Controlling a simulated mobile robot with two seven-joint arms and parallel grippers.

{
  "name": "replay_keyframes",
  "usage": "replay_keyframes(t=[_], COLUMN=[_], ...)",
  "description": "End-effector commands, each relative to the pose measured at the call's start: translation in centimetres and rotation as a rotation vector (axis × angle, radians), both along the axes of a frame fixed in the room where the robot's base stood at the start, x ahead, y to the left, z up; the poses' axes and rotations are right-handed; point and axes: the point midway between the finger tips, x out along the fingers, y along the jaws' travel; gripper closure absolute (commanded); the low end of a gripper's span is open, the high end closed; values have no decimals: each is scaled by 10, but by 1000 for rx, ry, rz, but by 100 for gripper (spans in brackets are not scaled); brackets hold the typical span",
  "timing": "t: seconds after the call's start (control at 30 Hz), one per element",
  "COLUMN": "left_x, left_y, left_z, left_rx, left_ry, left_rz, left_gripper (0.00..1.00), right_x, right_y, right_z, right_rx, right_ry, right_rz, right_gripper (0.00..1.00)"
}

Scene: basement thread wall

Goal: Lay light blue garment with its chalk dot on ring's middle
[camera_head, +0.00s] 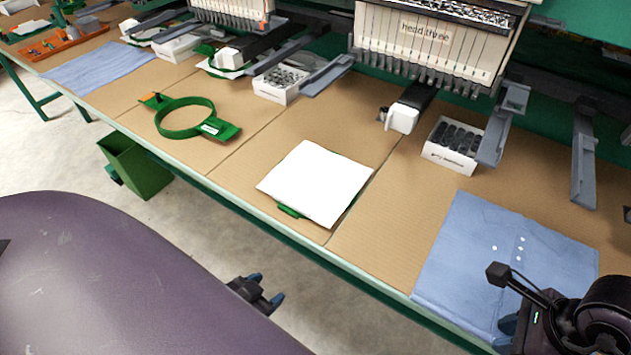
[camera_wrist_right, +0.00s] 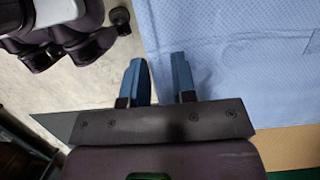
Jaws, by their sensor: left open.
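A light blue garment (camera_head: 462,238) lies flat at the right end of the table in the head view, with its near edge at the table's edge. It bears several white dots; one (camera_head: 494,248) sits apart from a short row. It also fills the upper right of the right wrist view (camera_wrist_right: 230,60). A green ring (camera_head: 162,122) lies bare on the table at left. My right gripper (camera_wrist_right: 160,85) is open at the garment's edge, one finger over the cloth; I cannot tell whether it touches. My left gripper (camera_head: 273,298) is open and empty, off the table over the floor.
A white sheet (camera_head: 315,182) covers another green frame (camera_head: 290,211) mid-table. Another blue cloth (camera_head: 97,68) lies far left. White boxes (camera_head: 452,145) and machine heads (camera_head: 425,40) line the back. A green bin (camera_head: 135,165) hangs below the front edge.

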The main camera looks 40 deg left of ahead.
Motion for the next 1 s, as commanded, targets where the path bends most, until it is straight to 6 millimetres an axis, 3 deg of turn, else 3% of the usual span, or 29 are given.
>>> replay_keyframes(t=[0.1,0.13,1.0], left_x=[0,0,17], left_y=[0,0,-1], left_z=[-1,0,46], left_rx=[0,-1,-4], left_ry=[0,0,-73], left_rz=[0,1,3], left_gripper=[43,43,43], right_x=[-1,-1,0], right_y=[0,0,0], right_z=[-2,-2,50], right_rx=[0,0,-1], right_ry=[6,6,-2], right_rz=[1,1,0], right_gripper=[94,100,100])
